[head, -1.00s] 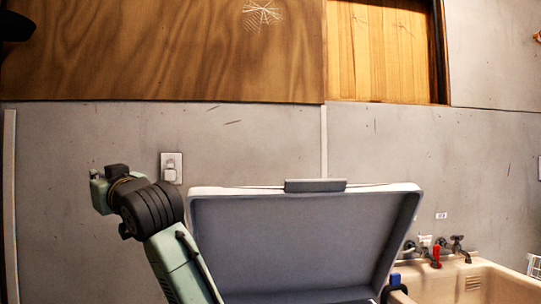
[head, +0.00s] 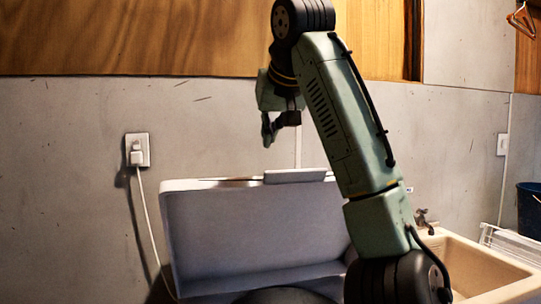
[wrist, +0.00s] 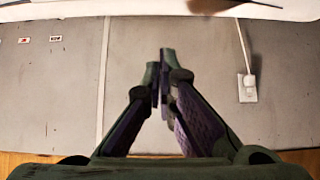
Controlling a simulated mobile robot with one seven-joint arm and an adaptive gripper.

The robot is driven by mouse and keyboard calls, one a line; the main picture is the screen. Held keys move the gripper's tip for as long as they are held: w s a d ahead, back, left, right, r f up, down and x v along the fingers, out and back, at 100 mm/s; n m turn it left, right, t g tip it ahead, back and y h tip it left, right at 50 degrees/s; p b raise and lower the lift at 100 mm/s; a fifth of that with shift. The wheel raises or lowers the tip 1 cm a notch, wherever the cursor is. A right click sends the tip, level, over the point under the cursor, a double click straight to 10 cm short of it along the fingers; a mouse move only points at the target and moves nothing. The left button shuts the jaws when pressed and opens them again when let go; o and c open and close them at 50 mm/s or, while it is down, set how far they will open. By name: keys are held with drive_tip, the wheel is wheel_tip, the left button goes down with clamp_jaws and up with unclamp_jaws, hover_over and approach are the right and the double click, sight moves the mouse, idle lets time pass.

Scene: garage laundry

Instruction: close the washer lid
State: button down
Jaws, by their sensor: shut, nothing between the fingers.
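The washer lid (head: 250,235) stands open and tilted up in the head view, its grey inner side facing me. A flat grey handle tab (head: 295,176) sits on its top edge. A white edge of the lid (wrist: 120,11) crosses the top of that view, apart from the fingertips. My arm covers the lid's right side in the head view, and the washer's opening is out of view.
A grey wall (head: 70,190) is close behind the lid. A wall outlet (head: 137,150) with a plugged-in white cord is to the left. A beige sink (head: 470,262) with a tap (head: 425,220) stands at the right. A dark bucket (head: 530,210) is at the far right.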

sight(270, 178)
drive_tip(key=p+x, duration=0.1)
drive_tip(key=x, duration=0.4)
drive_tip(key=shift+f, duration=0.15)
drive_tip(key=s, duration=0.1)
drive_tip(key=s+d+f, duration=0.1)
drive_tip(key=shift+s, duration=0.35)
drive_tip(key=shift+s+f, duration=0.25)
drive_tip(key=shift+f, duration=0.1)
drive_tip(key=shift+f, duration=0.15)
